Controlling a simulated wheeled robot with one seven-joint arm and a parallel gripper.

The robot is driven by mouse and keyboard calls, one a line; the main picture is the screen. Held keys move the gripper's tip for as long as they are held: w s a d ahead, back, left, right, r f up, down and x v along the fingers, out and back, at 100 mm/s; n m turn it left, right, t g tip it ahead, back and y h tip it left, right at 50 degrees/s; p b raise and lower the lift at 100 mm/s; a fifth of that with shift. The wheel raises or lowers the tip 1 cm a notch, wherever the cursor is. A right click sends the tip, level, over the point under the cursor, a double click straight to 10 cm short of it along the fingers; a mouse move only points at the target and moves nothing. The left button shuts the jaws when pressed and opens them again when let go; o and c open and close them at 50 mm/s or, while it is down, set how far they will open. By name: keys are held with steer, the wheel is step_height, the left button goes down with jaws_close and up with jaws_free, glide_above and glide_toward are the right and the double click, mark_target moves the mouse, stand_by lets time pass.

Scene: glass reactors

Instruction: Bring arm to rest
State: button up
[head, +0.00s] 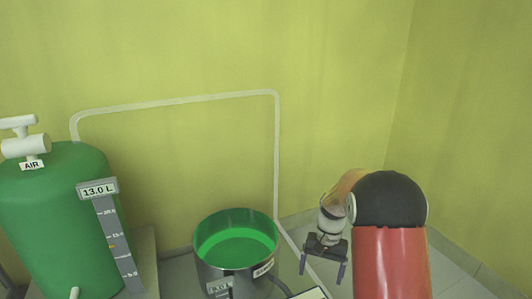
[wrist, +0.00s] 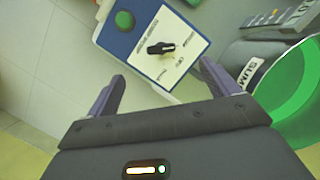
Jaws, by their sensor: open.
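My gripper (head: 322,266) hangs from the raised arm at the lower right of the head view, pointing down, beside the sump vessel. It is open and empty. In the wrist view the two purple fingers of my gripper (wrist: 160,88) stand apart with nothing between them. My red and black arm link covers part of the head view at the right.
A green tank (head: 55,220) with an AIR valve (head: 24,143) stands at the left. A sump vessel (head: 237,272) holds green liquid. A control box (wrist: 155,45) with a black knob and green button lies beyond the fingertips. Yellow walls enclose the corner; a white pipe (head: 180,101) runs along one.

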steer(key=s+r+n+t+p, duration=0.15)
steer(key=s+r, duration=0.35)
steer(key=r, duration=0.5)
steer(key=s+r+t+p, duration=0.1)
steer(key=s+r+t, duration=0.1)
steer(key=s+r, duration=0.5)
steer(key=s+a+r+n+t+h+p, duration=0.1)
steer(key=s+r+t, duration=0.3)
steer(key=s+r, duration=0.5)
steer(key=shift+s+n+t+p, duration=0.35)
steer(key=shift+s+n+p, duration=0.25)
steer(key=shift+s, duration=1.6)
steer(key=shift+r, duration=0.1)
